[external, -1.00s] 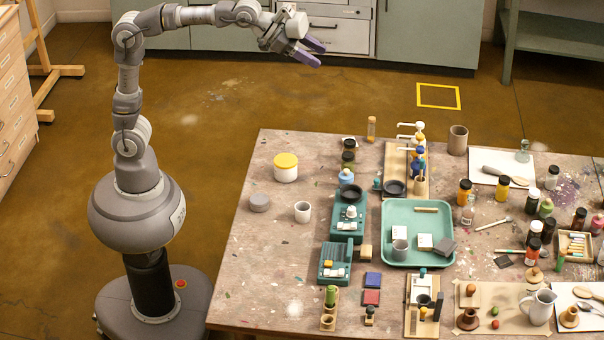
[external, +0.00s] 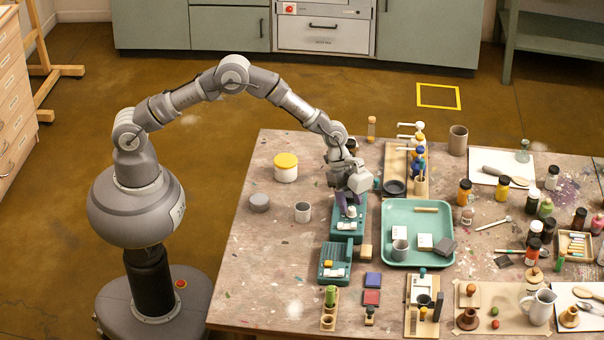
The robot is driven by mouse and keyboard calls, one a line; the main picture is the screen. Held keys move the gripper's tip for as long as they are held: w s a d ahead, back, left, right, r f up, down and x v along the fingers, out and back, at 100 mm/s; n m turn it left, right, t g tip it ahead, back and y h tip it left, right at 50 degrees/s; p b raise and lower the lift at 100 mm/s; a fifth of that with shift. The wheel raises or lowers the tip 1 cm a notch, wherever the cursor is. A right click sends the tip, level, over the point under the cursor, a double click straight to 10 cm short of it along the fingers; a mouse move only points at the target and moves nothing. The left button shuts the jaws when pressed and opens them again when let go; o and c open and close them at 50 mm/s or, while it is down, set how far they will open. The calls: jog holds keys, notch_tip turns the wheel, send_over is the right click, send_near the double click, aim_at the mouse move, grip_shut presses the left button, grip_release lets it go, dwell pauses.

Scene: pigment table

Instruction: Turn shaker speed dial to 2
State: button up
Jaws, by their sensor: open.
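Two teal bench devices stand left of the tray, and their markings are too small to read. The rear teal device (external: 345,232) has small white controls at its front and a pale knob (external: 351,212); I cannot read a dial setting on it.
A teal tray (external: 440,257) with a cup and white blocks lies right of the devices. A grey cup (external: 303,212), a grey puck (external: 259,202) and a yellow-lidded jar (external: 286,167) stand left. A wooden rack (external: 393,160) stands behind the tray. The table's left front is mostly clear.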

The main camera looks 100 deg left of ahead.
jog(key=shift+w+d+f, duration=0.2)
jog(key=shift+f, duration=0.45)
jog(key=shift+c, duration=0.2)
grip_shut()
